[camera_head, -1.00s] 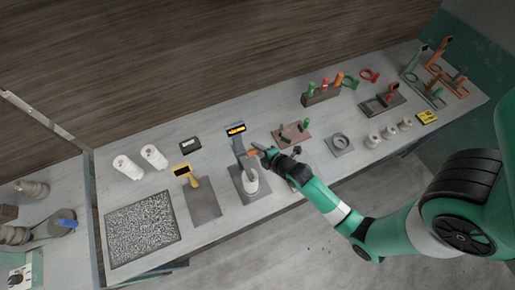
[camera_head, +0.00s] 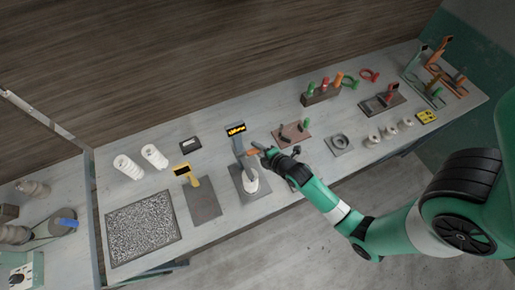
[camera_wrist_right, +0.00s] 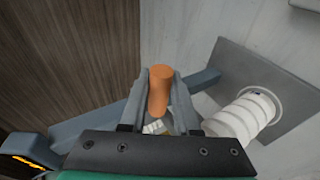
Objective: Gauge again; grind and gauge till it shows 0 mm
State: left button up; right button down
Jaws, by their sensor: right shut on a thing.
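A gauge stands mid-table with a grey post, a dark base plate (camera_head: 262,198) and a display (camera_head: 236,129) with yellow lit characters too small to read. A white ribbed clay piece (camera_head: 251,184) stands upright on the base; it also shows in the right wrist view (camera_wrist_right: 238,118). My right gripper (camera_head: 263,154) is shut on the gauge's orange handle (camera_wrist_right: 160,88), beside the post. A speckled grinding slab (camera_head: 142,228) lies at the table's front left. My left gripper is out of view.
A tool rack (camera_head: 320,95) and several small pieces stand to the right. Bare tabletop lies between the items.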

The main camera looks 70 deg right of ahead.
jog(key=shift+f+b, duration=0.3)
jog(key=shift+f, duration=0.3)
dwell(3.1)
jog(key=shift+r, duration=0.1)
notch_tip(320, 180, up, 10)
jog(key=p, duration=0.9)
jog(key=shift+f+p, duration=0.25)
jog(key=shift+p, duration=0.15)
jog(key=shift+f, duration=0.1)
grip_release()
